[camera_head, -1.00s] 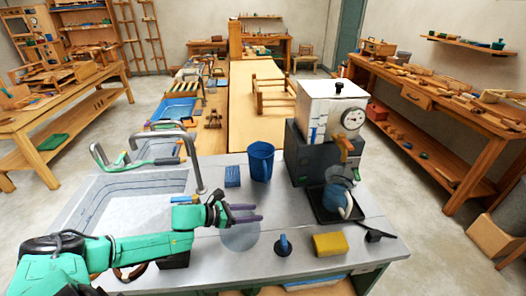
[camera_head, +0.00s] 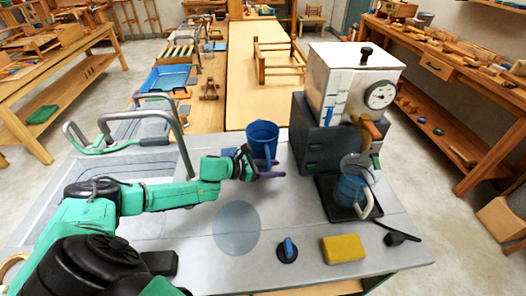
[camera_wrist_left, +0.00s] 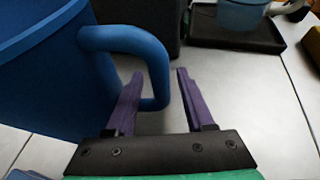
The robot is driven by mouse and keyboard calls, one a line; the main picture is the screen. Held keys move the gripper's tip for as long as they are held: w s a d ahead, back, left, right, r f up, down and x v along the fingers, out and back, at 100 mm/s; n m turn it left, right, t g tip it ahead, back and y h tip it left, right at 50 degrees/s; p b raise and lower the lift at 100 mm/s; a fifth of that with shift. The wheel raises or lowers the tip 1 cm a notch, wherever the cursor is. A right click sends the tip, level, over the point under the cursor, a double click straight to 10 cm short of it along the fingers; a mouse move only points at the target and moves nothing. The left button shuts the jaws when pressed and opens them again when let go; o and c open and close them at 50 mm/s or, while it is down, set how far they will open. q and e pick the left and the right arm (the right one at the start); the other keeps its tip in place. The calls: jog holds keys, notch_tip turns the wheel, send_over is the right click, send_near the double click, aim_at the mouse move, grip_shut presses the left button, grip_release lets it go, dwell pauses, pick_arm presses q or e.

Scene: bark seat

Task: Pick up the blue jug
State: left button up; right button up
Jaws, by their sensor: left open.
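The blue jug (camera_head: 262,138) stands upright on the grey counter (camera_head: 300,215), left of the coffee machine. In the left wrist view the jug (camera_wrist_left: 40,80) fills the upper left, and its handle (camera_wrist_left: 155,55) reaches right toward the fingers. My left gripper (camera_head: 270,171) is at the near side of the jug, by the handle. In the left wrist view the open purple fingers of my left gripper (camera_wrist_left: 158,100) are on either side of the handle's lower part. I cannot tell whether they touch it. My right gripper is not in view.
The coffee machine (camera_head: 318,145) stands close right of the jug, with a glass pot (camera_head: 350,190) on its tray. A yellow sponge (camera_head: 343,249) and a blue-handled tool (camera_head: 288,250) lie at the front. The sink and its tap (camera_head: 182,135) are left.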

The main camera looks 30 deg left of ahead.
pick_arm(q)
jog(key=shift+w+d+f, duration=0.1)
jog(key=shift+w, duration=0.1)
jog(key=shift+s+d+r, duration=0.15)
jog(key=shift+s+r, duration=0.05)
jog(key=shift+s, duration=0.05)
jog(key=shift+c, duration=0.2)
jog(key=c, duration=0.5)
grip_shut()
dwell(0.4)
